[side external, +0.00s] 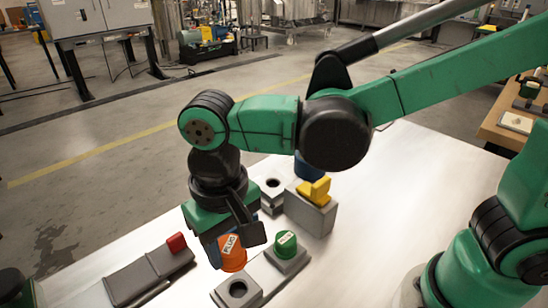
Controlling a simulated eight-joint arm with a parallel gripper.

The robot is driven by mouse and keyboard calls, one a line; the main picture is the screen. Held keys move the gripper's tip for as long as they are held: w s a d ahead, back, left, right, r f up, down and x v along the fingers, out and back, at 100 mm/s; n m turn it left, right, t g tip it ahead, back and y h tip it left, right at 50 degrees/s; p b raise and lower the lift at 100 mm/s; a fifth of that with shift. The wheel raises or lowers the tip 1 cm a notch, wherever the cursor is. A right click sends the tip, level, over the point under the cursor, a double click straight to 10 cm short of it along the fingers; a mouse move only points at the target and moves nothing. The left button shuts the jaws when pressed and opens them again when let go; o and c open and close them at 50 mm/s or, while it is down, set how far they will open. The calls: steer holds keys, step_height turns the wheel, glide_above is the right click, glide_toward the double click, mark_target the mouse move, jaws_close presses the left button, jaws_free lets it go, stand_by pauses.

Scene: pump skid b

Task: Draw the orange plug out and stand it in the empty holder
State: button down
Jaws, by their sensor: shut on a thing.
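The orange plug (233,257), with white lettering, is upright between the fingers of my gripper (232,246). My gripper points down and is shut on it. Its near finger covers part of the plug. I cannot tell whether the plug's lower end is seated in something or clear of it. A grey holder (223,298) with an empty dark hole stands just in front of the plug. A green plug (286,243) with a label stands in a grey holder (292,264) to the right of the orange plug.
Behind stand a grey block with a round hole (273,183), a yellow piece (314,191) on a grey block (318,218), and a partly hidden blue thing (306,166). A grey fixture (140,278) with a red part (176,242) lies left. The pale tabletop is clear at right (375,225).

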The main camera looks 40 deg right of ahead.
mark_target(234, 267)
steer(key=shift+f, duration=2.6)
steer(key=shift+f, duration=1.25)
steer(key=shift+c, duration=1.4)
jaws_free()
steer(key=shift+r, duration=2.8)
